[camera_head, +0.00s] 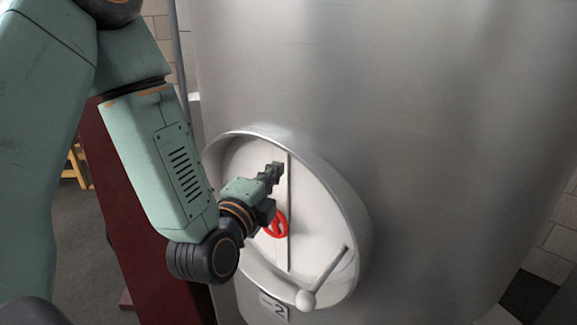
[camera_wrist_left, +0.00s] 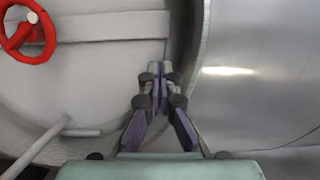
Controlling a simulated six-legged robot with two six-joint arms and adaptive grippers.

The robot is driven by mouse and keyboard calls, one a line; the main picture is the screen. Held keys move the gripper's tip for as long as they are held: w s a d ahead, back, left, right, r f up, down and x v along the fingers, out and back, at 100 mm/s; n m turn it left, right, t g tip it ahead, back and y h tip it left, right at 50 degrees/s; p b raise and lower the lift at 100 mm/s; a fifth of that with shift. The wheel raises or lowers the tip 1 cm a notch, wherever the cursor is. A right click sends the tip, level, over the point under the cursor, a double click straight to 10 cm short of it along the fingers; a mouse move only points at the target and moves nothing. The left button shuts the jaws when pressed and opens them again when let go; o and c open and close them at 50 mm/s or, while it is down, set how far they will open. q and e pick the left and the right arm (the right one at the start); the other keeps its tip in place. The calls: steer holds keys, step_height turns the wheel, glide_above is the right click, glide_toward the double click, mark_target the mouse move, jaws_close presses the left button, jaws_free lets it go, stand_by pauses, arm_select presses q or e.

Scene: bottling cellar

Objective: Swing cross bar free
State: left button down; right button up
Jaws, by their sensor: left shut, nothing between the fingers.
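The cross bar (camera_head: 289,215) stands upright across the pale round hatch door (camera_head: 312,225) of a steel tank in the head view. In the left wrist view the bar (camera_wrist_left: 110,27) runs sideways, its end near the hatch rim. A red handwheel (camera_head: 275,224) sits at the bar's middle; it also shows in the left wrist view (camera_wrist_left: 27,35). My left gripper (camera_head: 277,169) is shut and empty, just left of the bar's upper part. In the left wrist view its fingertips (camera_wrist_left: 158,70) lie beside the bar's end; I cannot tell whether they touch it.
A lever handle with a pale knob (camera_head: 306,300) sticks out at the hatch's lower right. The raised steel collar (camera_head: 357,215) surrounds the door.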

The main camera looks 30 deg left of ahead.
arm_select(q)
steer(key=w, duration=0.7)
steer(key=shift+w+a+p, duration=0.25)
steer(key=shift+a+p, duration=0.1)
steer(key=shift+p, duration=0.1)
arm_select(e)
steer(key=shift+d, duration=0.1)
arm_select(q)
steer(key=shift+w, duration=0.1)
arm_select(e)
steer(key=shift+r, duration=0.1)
